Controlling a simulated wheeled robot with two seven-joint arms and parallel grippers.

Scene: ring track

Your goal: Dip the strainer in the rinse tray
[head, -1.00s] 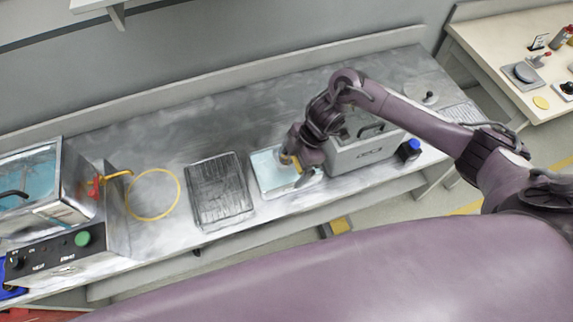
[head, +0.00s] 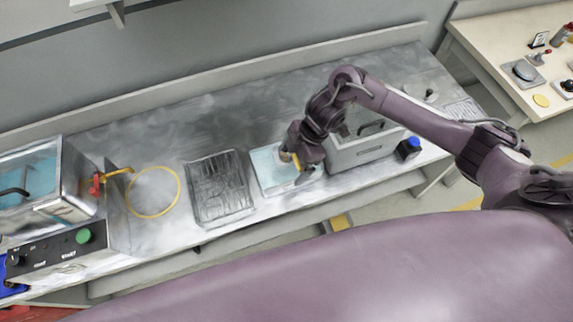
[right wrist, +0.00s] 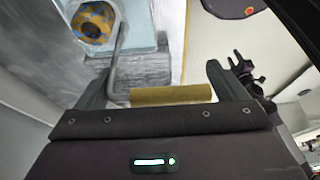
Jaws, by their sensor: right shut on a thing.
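The rinse tray (head: 264,176) is a shallow tray with pale blue liquid, on the steel bench near its front edge. My right gripper (head: 306,172) is at the tray's right side, shut on the strainer's yellow handle. In the right wrist view the handle (right wrist: 170,95) lies across between the fingers. A bent metal rod runs from it to the round strainer (right wrist: 94,22), which has yellow and blue inside. The strainer is over the tray's pale blue area; I cannot tell whether it touches the liquid. The arm hides part of the tray in the head view. My left gripper is not in view.
A dark ribbed tray (head: 218,190) lies to the left. Further left are a yellow hoop (head: 133,211) and a bath unit (head: 62,200). The bench behind is clear.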

